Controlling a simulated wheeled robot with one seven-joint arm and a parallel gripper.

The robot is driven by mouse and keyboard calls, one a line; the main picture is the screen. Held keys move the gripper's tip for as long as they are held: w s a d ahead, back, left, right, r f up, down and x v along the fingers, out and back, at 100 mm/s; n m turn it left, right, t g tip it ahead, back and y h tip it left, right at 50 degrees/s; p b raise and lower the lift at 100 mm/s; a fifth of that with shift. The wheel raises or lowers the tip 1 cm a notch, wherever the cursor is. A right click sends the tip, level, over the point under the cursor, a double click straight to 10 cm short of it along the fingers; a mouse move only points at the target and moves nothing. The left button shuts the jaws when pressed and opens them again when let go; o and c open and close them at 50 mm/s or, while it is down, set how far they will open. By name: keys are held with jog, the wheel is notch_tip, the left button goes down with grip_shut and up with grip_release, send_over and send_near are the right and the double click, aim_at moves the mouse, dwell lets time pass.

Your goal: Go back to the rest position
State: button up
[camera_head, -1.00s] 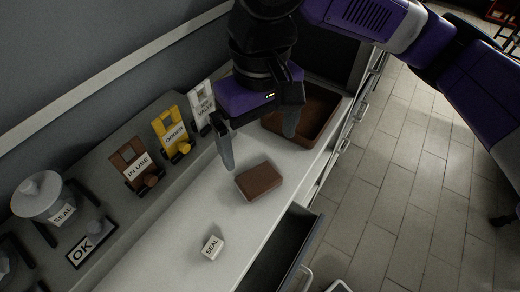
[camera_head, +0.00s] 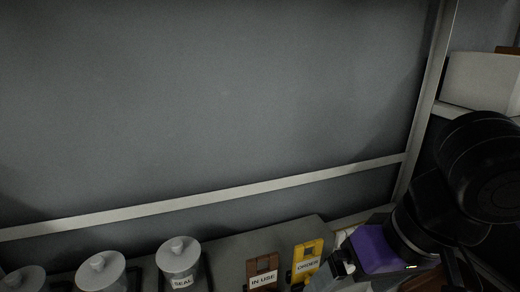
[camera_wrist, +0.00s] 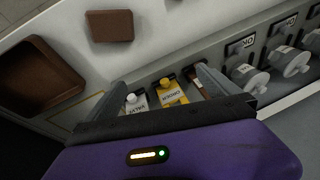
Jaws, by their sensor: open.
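My gripper (camera_wrist: 160,82) is open in the wrist view, with one grey finger on each side and nothing held between them. In the head view my gripper (camera_head: 340,272) is at the lower right, in front of the wall and near the yellow ORDER tag (camera_head: 307,262). Its fingertips are partly cut off by the frame there. In the wrist view a brown block (camera_wrist: 109,26) lies on the white counter, apart from the fingers.
A brown tray (camera_wrist: 35,72) is at the wrist view's left. White lidded jars (camera_head: 178,260) and the IN USE tag (camera_head: 262,272) line the head view's lower edge. A grey wall (camera_head: 210,100) fills most of it. A white box (camera_head: 482,82) is on a shelf at right.

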jog(key=w+a+r+n+t+y, duration=0.3)
jog(key=w+a+r+t+y, duration=0.4)
jog(key=a+r, duration=0.5)
jog(key=w+d+r+m+t+y, duration=0.2)
jog(key=d+r+t+y, duration=0.3)
jog(key=r+t, duration=0.4)
jog(key=s+d+f+m+t+h, duration=0.2)
jog(key=s+d+f+m+h, duration=0.25)
jog(key=d+f+h, duration=0.35)
jog(key=s+d+f+m+t+h, duration=0.2)
jog(key=s+d+f+m+h, duration=0.3)
jog(key=f+h, duration=0.45)
jog(key=s+f+n+g+y, duration=0.1)
jog(key=s+f+n+g, duration=0.2)
jog(key=s+f, duration=0.7)
jog(key=s+f+n+g+y, duration=0.1)
jog(key=s+f+n+g, duration=0.2)
jog(key=s+f, duration=0.8)
jog(key=s+g, duration=0.1)
jog(key=s, duration=0.3)
jog(key=shift+s+n+g+y, duration=0.3)
jog(key=shift+n+g+y, duration=0.05)
jog(key=shift+g, duration=0.05)
